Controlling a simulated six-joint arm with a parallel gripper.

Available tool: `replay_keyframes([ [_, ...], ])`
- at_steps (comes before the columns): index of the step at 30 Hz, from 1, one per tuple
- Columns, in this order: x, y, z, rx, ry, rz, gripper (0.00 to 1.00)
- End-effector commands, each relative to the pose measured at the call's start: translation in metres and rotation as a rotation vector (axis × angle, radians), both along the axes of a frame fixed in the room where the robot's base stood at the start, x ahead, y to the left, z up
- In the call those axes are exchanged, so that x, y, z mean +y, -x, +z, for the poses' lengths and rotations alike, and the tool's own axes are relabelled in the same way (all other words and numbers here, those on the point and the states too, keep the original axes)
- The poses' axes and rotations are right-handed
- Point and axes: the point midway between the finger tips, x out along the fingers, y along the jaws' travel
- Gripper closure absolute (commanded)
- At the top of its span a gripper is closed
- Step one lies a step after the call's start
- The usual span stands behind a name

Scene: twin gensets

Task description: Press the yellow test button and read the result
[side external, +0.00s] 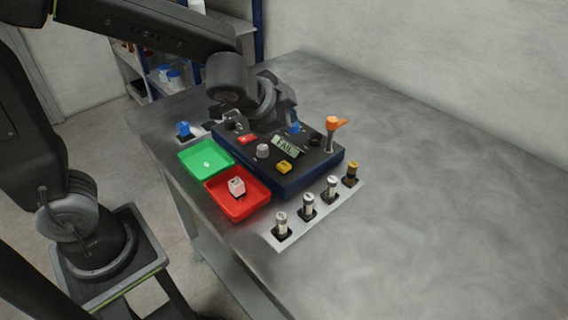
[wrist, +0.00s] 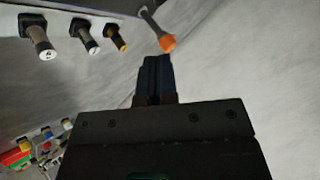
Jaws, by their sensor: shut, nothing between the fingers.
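The yellow test button (side external: 284,167) sits on the front of the dark top of a blue control box (side external: 310,180). A greenish display (side external: 287,147) just behind it reads "FAIL". My gripper (wrist: 155,62) is shut and empty in the wrist view, its dark fingers close to an orange-tipped lever (wrist: 168,43). In the side view my wrist is over the back of the box, behind the button and apart from it; the fingertips are hard to make out there. The yellow button cannot be made out for certain in the wrist view.
A white knob (side external: 263,150) and red switch (side external: 247,138) share the panel. The orange-tipped lever (side external: 336,123) stands upright at its right. A green tray (side external: 191,163) and a red tray (side external: 258,202) holding a pale block (side external: 237,186) lie left. Several cylinders stand on a plate (side external: 292,239) in front.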

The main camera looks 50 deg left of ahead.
Motion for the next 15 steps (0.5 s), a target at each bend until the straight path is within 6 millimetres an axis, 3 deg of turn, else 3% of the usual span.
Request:
replay_keyframes([
  [5,0.000,0.000,-0.010,0.003,-0.003,0.001,1.00],
  [15,0.000,0.001,-0.052,0.005,-0.005,-0.003,1.00],
])
